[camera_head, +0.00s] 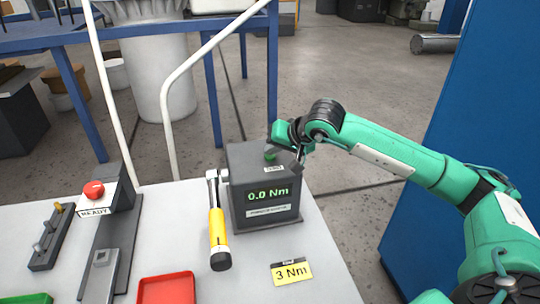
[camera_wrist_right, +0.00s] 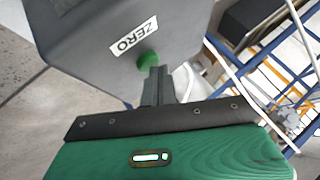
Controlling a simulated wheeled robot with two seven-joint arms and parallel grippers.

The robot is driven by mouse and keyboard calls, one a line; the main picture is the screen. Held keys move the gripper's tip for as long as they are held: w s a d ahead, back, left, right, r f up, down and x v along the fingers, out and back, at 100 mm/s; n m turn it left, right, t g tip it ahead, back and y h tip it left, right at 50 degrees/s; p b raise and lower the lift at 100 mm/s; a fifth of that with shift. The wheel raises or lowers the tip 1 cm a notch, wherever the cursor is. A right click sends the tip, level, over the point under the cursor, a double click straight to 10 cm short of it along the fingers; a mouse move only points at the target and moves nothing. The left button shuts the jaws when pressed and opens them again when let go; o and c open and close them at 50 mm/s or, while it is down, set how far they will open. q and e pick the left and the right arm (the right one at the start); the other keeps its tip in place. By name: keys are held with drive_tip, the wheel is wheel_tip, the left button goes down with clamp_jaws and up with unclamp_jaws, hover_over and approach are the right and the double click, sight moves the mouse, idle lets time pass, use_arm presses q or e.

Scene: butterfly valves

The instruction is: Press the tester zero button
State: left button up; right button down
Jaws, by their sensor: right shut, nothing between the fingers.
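The torque tester (camera_head: 262,192) is a dark grey box on the white table, and its screen reads 0.0 Nm. Its green zero button (camera_head: 270,156) sits on top, beside a small label. In the right wrist view the button (camera_wrist_right: 148,61) shows next to the ZERO label (camera_wrist_right: 134,36). My right gripper (camera_head: 291,163) is over the tester's top from the right. Its fingers (camera_wrist_right: 158,76) are shut and empty, with their tips right at the button's edge; I cannot tell whether they touch it. My left gripper is not in view.
A yellow-handled torque wrench (camera_head: 217,238) is at the tester's left side. A yellow 3 Nm card (camera_head: 291,272) lies in front. A red tray (camera_head: 167,289), a red READY button (camera_head: 94,190) and dark fixtures stand to the left. A blue panel (camera_head: 440,130) is at right.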

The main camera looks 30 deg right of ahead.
sight(273, 157)
drive_tip(key=shift+f, duration=0.15)
idle(0.3)
drive_tip(key=shift+r, duration=0.9)
drive_tip(key=shift+r+p, duration=1.25)
drive_tip(key=shift+r, duration=1.3)
drive_tip(key=shift+f, duration=0.1)
